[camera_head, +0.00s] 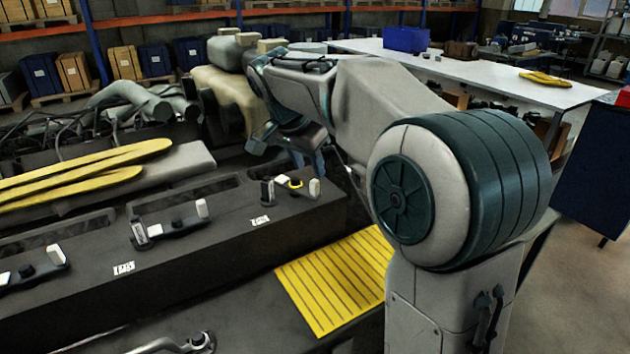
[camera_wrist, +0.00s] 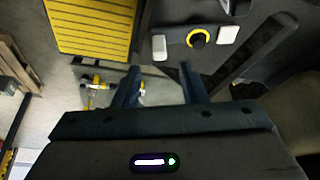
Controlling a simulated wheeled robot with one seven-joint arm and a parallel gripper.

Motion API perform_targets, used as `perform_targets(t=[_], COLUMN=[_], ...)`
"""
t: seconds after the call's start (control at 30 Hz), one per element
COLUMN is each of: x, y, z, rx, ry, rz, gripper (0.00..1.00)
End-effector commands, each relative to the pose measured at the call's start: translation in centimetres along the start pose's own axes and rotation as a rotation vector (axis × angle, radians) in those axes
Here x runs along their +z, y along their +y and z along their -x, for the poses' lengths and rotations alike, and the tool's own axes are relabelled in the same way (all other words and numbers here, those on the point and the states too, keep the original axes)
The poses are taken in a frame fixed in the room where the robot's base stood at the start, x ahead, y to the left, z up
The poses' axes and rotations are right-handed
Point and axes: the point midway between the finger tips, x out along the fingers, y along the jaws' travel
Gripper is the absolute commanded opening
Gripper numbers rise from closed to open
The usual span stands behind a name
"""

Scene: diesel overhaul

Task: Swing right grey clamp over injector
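The right clamp station is a dark bar (camera_head: 290,190) on the engine block's top, with white end blocks, a yellow-ringed round part (camera_head: 296,183) between them and a grey upright piece (camera_head: 267,192) at its left. In the wrist view the yellow ring (camera_wrist: 199,39) and white blocks show at the upper right. I cannot tell for sure which part is the swinging clamp or the injector. My gripper (camera_wrist: 160,86) is open, with nothing between its fingers. In the head view my gripper (camera_head: 290,148) hangs behind the station, apart from it, partly hidden by my arm.
Similar stations stand further left on the dark block (camera_head: 210,240), one in the middle (camera_head: 175,223). Yellow strips (camera_head: 90,175) lie behind them. A yellow ribbed platform (camera_head: 335,280) lies in front at the right. A white table (camera_head: 470,75) with a blue bin stands behind.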

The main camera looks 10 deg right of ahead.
Motion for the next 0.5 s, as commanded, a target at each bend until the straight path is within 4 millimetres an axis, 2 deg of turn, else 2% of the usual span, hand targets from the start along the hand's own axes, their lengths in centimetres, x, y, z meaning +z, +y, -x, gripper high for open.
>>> perform_targets(t=[0.1, 0.2, 0.33, 0.5], x=[0.0, 0.0, 0.0, 0.0], y=[0.1, 0.1, 0.0, 0.0], z=[-2.5, -4.1, -5.5, -6.2], rx=[0.003, 0.001, 0.0, -0.001], ry=[-0.002, -0.003, 0.0, -0.001], rz=[-0.001, 0.0, 0.001, 0.0], gripper=[0.38, 0.38, 0.38, 0.38])
